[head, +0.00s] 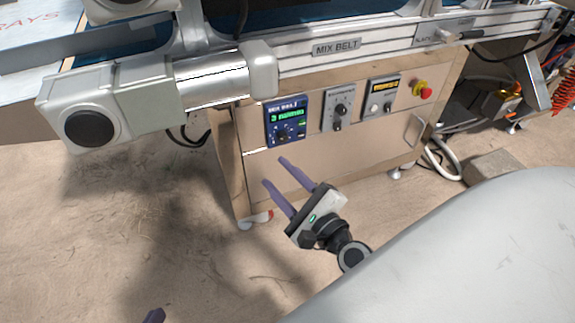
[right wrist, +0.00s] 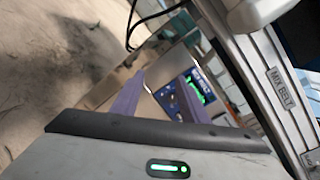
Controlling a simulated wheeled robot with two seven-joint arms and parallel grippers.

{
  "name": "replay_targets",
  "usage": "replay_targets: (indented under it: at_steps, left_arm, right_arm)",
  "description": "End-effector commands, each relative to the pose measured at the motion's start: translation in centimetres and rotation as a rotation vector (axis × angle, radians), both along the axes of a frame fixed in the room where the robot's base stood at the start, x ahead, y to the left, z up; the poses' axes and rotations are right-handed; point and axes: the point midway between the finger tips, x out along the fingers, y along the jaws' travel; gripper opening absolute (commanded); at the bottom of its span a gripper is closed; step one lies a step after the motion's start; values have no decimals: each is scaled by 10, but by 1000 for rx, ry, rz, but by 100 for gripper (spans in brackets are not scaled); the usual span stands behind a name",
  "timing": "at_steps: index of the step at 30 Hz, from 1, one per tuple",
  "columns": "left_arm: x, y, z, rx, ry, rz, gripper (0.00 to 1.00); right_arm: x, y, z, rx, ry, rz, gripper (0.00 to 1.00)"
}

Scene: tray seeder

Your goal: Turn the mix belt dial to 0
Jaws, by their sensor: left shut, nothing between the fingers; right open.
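The blue mix belt panel (head: 286,119) is on the front of the beige cabinet, with a green display that seems to start with a 3. Its dark dial (head: 283,134) sits below the display; where its pointer stands is too small to tell. My right gripper (head: 273,171) is open and empty, in front of and below the panel, apart from it. In the right wrist view the panel (right wrist: 196,88) shows beyond and partly behind the right finger of my right gripper (right wrist: 166,75).
A second panel with a knob (head: 338,108), a third panel (head: 380,96) and a red emergency button (head: 422,90) are to the right. The conveyor rail labelled MIX BELT (head: 337,48) and a grey motor (head: 105,108) overhang above. The floor in front is clear.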

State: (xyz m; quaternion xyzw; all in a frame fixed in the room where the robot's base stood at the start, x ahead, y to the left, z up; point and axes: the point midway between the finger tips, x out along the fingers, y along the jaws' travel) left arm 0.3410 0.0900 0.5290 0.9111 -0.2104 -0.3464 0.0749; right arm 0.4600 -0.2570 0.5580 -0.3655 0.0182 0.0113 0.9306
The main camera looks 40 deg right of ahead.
Motion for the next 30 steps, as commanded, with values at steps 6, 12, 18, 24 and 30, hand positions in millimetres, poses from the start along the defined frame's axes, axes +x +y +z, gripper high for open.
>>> replay_targets:
  at_steps: [6,12,18,24,30]
  left_arm:
    - [-4,-15,-23,-48,-18,-54,0]
    - [-6,-20,-20,-60,-19,-71,0]
    - [-6,-19,-20,-54,-14,-72,0]
    - [-6,-19,-20,-57,-17,-71,0]
    - [-6,-21,-18,-68,-25,-71,0]
  right_arm:
    - [15,-57,-42,565,-95,-192,40]
    - [22,-75,-47,738,-127,-249,40]
    - [51,-82,-44,744,-130,-248,40]
    - [87,-90,-45,741,-129,-247,40]
    - [111,-96,-46,741,-126,-247,40]
